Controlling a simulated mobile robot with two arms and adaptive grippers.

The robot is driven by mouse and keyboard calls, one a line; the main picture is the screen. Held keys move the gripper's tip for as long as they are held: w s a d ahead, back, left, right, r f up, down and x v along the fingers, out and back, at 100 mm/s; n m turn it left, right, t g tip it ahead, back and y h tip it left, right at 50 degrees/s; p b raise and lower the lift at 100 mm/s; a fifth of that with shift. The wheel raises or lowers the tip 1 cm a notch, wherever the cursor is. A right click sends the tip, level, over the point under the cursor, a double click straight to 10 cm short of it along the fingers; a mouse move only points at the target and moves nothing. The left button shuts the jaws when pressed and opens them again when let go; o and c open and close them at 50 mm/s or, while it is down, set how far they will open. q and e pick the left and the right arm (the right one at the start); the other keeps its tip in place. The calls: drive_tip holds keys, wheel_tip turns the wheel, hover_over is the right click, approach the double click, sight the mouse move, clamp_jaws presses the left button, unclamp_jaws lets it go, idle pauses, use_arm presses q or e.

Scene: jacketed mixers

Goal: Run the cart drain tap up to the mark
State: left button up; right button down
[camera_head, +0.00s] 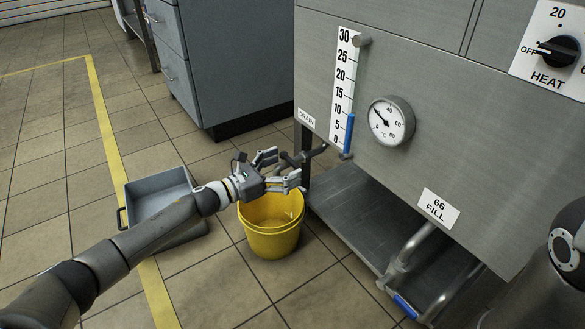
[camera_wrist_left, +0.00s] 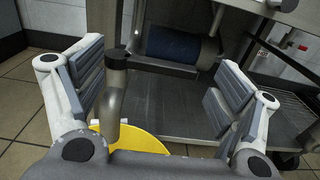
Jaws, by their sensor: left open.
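In the left wrist view the tap's upright pipe (camera_wrist_left: 113,95) and black handle (camera_wrist_left: 165,67) show ahead, between the spread fingers (camera_wrist_left: 155,95). A yellow bucket (camera_head: 270,240) stands on the floor below; I see no clear liquid or mark in it. The blue gauge column (camera_head: 349,133) stands just under 10. My right gripper is out of view.
A grey tub (camera_head: 126,190) sits on the floor left of the bucket, partly behind my left arm. A grey cabinet (camera_head: 215,60) stands behind. The tank's lower shelf (camera_head: 365,205) and blue-handled pipe (camera_head: 405,306) are at right. A dial (camera_head: 391,121) is on the tank.

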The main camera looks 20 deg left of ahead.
use_arm(q)
drive_tip(key=shift+b+x, duration=0.45)
drive_tip(key=shift+x, duration=0.95)
